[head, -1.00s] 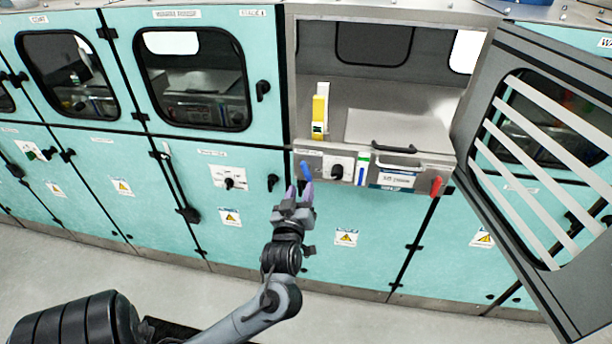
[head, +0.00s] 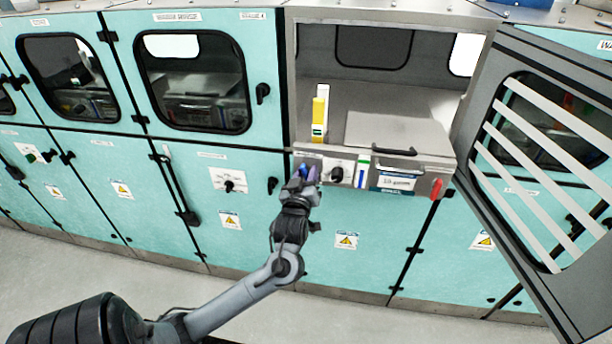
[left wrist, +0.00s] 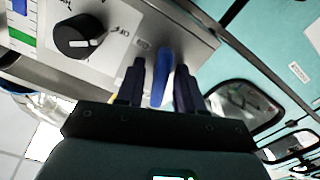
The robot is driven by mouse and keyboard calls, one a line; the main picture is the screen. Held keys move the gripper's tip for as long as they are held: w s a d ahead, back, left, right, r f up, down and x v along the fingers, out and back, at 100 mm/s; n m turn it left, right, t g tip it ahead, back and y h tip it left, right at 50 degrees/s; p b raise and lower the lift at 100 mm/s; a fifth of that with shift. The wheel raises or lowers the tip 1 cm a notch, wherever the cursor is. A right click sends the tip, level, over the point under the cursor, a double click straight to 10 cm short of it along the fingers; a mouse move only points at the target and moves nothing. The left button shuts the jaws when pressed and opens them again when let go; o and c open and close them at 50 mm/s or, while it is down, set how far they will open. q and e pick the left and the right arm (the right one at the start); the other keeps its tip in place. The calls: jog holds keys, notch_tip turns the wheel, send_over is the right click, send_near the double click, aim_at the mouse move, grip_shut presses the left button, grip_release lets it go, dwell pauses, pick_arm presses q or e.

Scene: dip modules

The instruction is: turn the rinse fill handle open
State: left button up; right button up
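The blue handle (head: 304,170), which I take for the rinse fill handle, is on the left end of the steel panel below the open bay. My left gripper (head: 303,178) is at this handle and partly hides it in the head view. In the left wrist view the blue handle (left wrist: 161,84) lies between the two dark fingers of the left gripper (left wrist: 159,86). A small gap shows on each side of it, so the fingers are open around it. My right gripper is in neither view.
A black knob (head: 337,174) sits just right of the blue handle. Further right are a labelled tray front (head: 397,180) with a black bar handle and a red handle (head: 437,187). A barred door (head: 545,150) stands open at the right.

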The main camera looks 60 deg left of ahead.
pick_arm(q)
grip_shut()
jog(key=shift+n, duration=0.4)
jog(key=n+b, duration=0.1)
jog(key=n, duration=0.2)
jog(key=shift+f, duration=0.1)
jog(key=n+b, duration=0.1)
jog(key=n, duration=0.2)
jog(key=shift+n+b, duration=0.3)
jog(key=n+b, duration=0.3)
jog(key=n, duration=0.2)
jog(key=shift+n+b, duration=0.35)
jog(key=shift+n, duration=0.35)
jog(key=shift+o, duration=0.7)
grip_release()
